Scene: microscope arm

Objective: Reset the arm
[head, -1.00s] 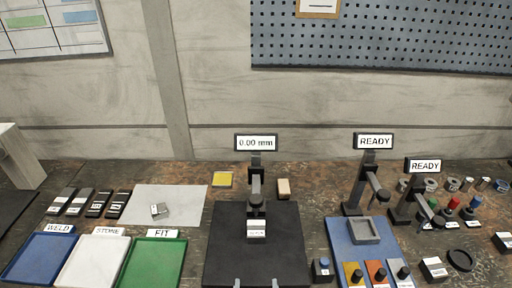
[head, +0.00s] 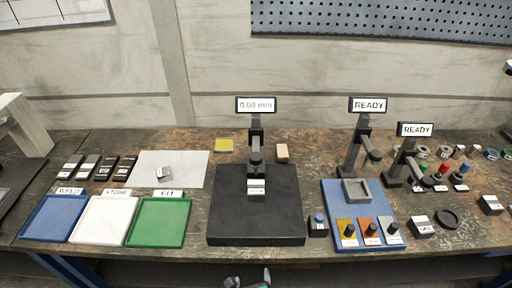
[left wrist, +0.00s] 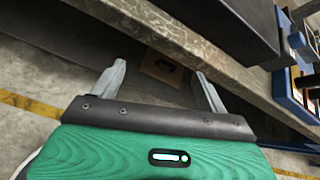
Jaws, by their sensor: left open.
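A dark microscope-like stand (head: 256,155) with a "0.00 mm" display (head: 256,105) rises from a black base plate (head: 230,225) in the middle of the bench. Two more dark arms, one at the blue mat (head: 350,155) and one to its right (head: 402,160), each carry a "READY" sign. My left gripper (head: 247,281) shows at the bottom edge of the head view, in front of the bench and below the black plate. In the left wrist view its two fingers (left wrist: 158,85) are apart with nothing between them. My right gripper is not seen.
Blue, white and green trays (head: 160,238) stand at the left front. The bench's front edge (left wrist: 180,45) runs close to my left gripper. Several small parts lie at the right.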

